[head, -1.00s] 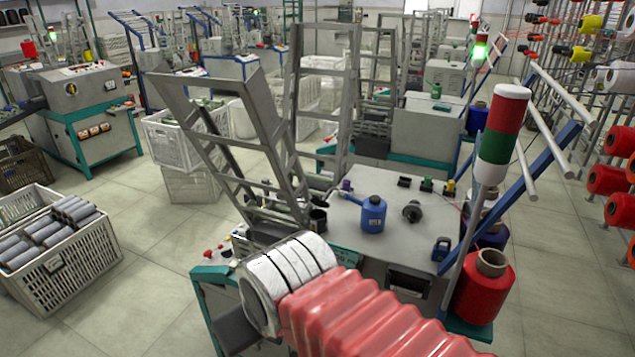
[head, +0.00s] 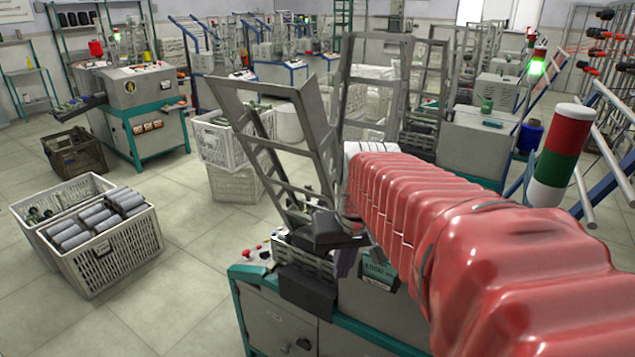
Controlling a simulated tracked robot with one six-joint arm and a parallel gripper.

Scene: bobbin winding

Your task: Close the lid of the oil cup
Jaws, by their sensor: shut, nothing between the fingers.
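I cannot make out the oil cup or its lid; my red-sleeved arm covers most of the machine's top. My gripper (head: 345,262) appears as a dark body with fingers pointing down, over the front part of the near machine (head: 283,325). Its fingers are shut and hold nothing. They are small and dark here, and I cannot tell whether they touch anything.
A tilted grey metal frame (head: 262,140) rises close to the left of my gripper. A red, green and white signal lamp (head: 560,155) stands to the right. A white crate of grey rolls (head: 103,262) stands on the floor at left, with clear floor between.

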